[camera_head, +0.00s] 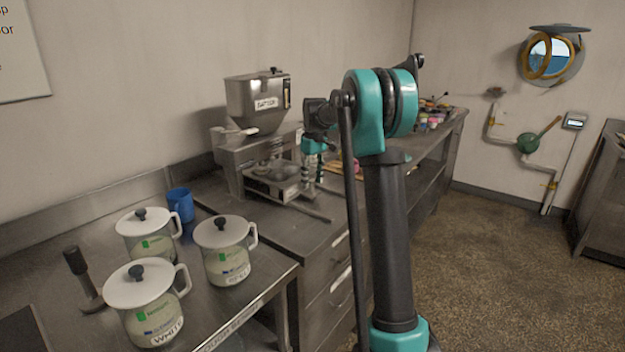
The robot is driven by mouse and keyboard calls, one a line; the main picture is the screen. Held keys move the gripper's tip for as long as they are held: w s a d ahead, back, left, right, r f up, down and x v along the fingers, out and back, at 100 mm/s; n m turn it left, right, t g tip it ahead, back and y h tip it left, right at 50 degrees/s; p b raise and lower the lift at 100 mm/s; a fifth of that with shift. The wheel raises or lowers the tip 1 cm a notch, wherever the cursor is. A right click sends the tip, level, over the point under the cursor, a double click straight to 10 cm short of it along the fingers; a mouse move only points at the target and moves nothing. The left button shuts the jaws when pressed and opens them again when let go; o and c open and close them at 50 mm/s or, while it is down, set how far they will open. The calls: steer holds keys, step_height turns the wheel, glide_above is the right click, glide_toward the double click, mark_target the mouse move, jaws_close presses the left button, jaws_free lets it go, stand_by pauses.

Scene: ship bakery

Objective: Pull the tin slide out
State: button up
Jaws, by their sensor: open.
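How far the slide is out, I cannot tell. My gripper (311,182) points down just right of the slide's front end. It is open with nothing seen between its fingers. Whether it touches the slide is too small to tell.
Three white-lidded jugs (226,249), a blue mug (180,204) and a dark-handled tool (83,278) stand on the left counter. A flat bar (308,211) lies in front of the machine. Small coloured items (432,120) are at the far counter end. Floor at right is clear.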

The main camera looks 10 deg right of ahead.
steer(key=shift+c, duration=0.6)
jaws_close()
steer(key=s+d, duration=1.7)
steer(key=shift+d, duration=0.15)
steer(key=shift+s, duration=0.15)
steer(key=shift+o, duration=0.6)
jaws_free()
steer(key=shift+d, duration=0.1)
steer(key=shift+r, duration=0.15)
